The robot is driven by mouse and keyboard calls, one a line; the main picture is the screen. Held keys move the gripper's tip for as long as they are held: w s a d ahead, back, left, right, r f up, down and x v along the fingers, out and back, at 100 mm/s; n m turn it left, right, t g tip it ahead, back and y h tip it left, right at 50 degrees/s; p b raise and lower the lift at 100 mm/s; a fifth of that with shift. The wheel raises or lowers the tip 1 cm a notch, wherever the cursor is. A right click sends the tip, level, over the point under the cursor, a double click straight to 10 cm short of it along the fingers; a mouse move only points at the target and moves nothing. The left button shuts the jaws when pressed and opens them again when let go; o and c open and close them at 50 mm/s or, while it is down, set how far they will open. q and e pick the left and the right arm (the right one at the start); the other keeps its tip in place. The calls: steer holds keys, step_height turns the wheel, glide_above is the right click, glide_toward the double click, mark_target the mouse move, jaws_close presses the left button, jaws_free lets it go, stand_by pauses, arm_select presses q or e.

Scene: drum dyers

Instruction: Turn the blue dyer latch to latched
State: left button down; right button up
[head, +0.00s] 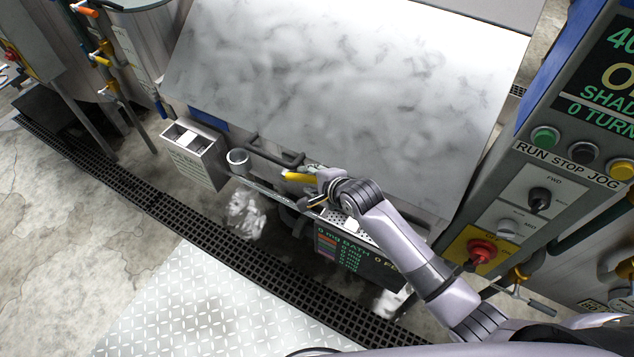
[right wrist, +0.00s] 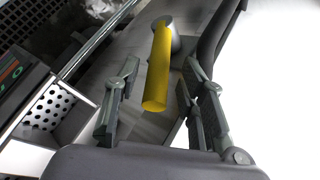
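A yellow handle (head: 298,177), which looks like the dyer latch, sticks out at the front lower edge of the dyer's large pale sloping panel (head: 340,90). A small blue part (head: 208,122) shows at that panel's left. My right gripper (head: 318,185) is at the handle's right end. In the right wrist view, the yellow handle (right wrist: 158,75) lies between the two spread fingers of my right gripper (right wrist: 160,85), with gaps visible on both sides. A grey round mount (right wrist: 172,35) sits at its far end. My left gripper is not in view.
A dark bar (head: 270,150) runs along the panel's lower edge. A grey box (head: 195,150) and a grey cup (head: 238,158) stand to the left. A display (head: 355,258) lies below my right arm. A control panel (head: 560,160) with buttons stands at right.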

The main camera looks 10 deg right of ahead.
steer(key=shift+v, duration=2.15)
steer(key=shift+s+f, duration=0.15)
steer(key=shift+s, duration=0.05)
steer(key=shift+c, duration=0.2)
